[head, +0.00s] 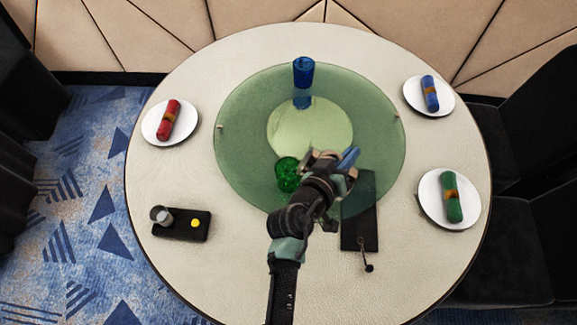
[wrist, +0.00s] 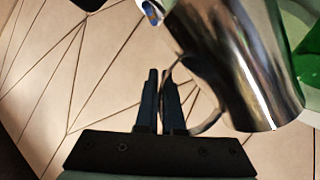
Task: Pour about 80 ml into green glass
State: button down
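The green glass (head: 287,174) stands on the green see-through turntable (head: 240,150), near its front edge, just left of my gripper (head: 335,160). In the wrist view my gripper (wrist: 163,95) has its fingers close together on the handle of a shiny metal jug (wrist: 235,60). The jug looks tilted. Only a small bluish part of it (head: 349,156) shows in the head view, behind my gripper. A bright green piece, likely the glass (wrist: 308,68), shows at the right edge of the wrist view. No stream and no liquid level can be made out.
A blue glass (head: 303,72) stands at the turntable's back. White plates with rolled red (head: 169,119), blue (head: 430,94) and green (head: 452,197) napkins ring the table. A black tray (head: 180,232) sits front left.

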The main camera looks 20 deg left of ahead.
aim_at(334, 152)
jog(key=shift+a+r, duration=0.15)
jog(key=shift+r, duration=0.1)
jog(key=shift+w+a+r+n+h+b, duration=0.15)
jog(key=shift+a+r+n+b, duration=0.1)
jog(key=shift+a, duration=0.15)
jog(key=shift+a+r+n+h+b, duration=0.15)
jog(key=shift+a+n+b, duration=0.1)
jog(key=shift+a, duration=0.15)
jog(key=shift+a+r, duration=0.1)
jog(key=shift+r, duration=0.05)
jog(key=shift+d, duration=0.2)
jog(key=shift+a+r+n+b, duration=0.25)
jog(key=shift+a+n+b, duration=0.05)
jog(key=shift+a+b, duration=0.05)
jog(key=shift+d+f+m+p, duration=0.15)
jog(key=shift+d+m+p, duration=0.05)
jog(key=shift+d+p, duration=0.35)
jog(key=shift+d+f+m+p, duration=0.1)
jog(key=shift+d+m+p, duration=0.1)
jog(key=shift+d+p, duration=0.35)
jog(key=shift+d+f+m+y+b, duration=0.4)
jog(key=shift+d+f+m, duration=0.1)
jog(key=shift+d+f, duration=0.45)
jog(key=shift+d+f+m+y+p, duration=0.15)
jog(key=shift+d+f+m+y, duration=0.2)
jog(key=shift+f, duration=0.3)
jog(key=shift+d+f+m+y+p, duration=0.1)
jog(key=shift+f+m+y+p, duration=0.05)
jog(key=shift+f+m+y, duration=0.4)
jog(key=shift+f, duration=0.15)
